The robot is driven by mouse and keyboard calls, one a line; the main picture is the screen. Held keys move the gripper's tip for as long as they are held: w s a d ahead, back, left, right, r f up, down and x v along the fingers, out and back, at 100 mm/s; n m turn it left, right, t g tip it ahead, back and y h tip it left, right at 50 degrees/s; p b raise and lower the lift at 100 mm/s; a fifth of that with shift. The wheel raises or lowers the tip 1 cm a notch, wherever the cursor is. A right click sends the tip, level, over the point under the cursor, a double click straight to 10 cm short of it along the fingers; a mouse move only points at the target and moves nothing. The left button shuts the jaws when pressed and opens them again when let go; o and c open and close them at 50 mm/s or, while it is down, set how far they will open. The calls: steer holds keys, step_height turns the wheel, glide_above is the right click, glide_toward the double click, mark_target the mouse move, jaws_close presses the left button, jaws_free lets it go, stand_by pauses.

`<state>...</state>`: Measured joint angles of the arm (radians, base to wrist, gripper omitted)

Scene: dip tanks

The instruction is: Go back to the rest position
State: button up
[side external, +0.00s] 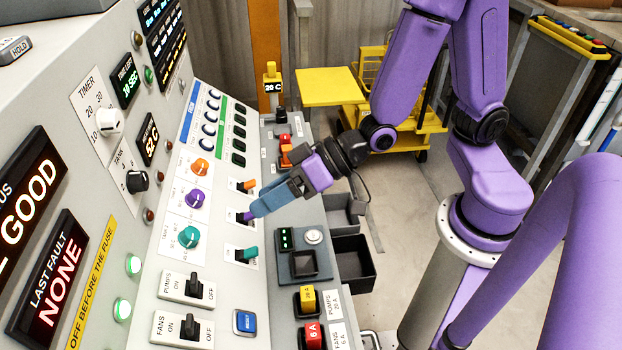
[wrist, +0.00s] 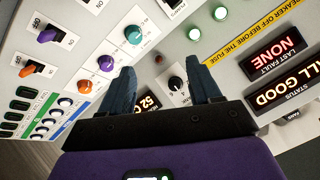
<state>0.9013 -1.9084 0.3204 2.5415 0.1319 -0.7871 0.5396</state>
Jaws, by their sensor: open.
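My gripper (side external: 257,208) is in front of the sloped control panel (side external: 226,275). In the side view its blue fingers overlap the area of the purple toggle switch (side external: 246,217). In the wrist view my gripper (wrist: 163,84) has its two fingers spread apart with nothing between them. The purple toggle also shows in the wrist view (wrist: 47,35), off to the left of the fingers. I see no contact between the fingers and any control, though the side view leaves the gap unclear.
Orange (side external: 199,167), purple (side external: 195,197) and teal (side external: 190,236) knobs stand near the fingers. Pumps (side external: 193,285) and fans (side external: 189,326) switches are lower down. A yellow cart (side external: 332,86) stands behind my arm; open floor lies between.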

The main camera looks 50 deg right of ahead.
steer(key=s+d+r+n+g+h, duration=0.3)
steer(key=s+d+n+g+h, duration=0.4)
steer(key=s+d, duration=0.7)
steer(key=shift+d+n+h, duration=1)
steer(key=shift+d+h, duration=0.05)
steer(key=shift+h, duration=0.05)
steer(key=shift+o, duration=0.3)
steer(key=shift+s, duration=0.1)
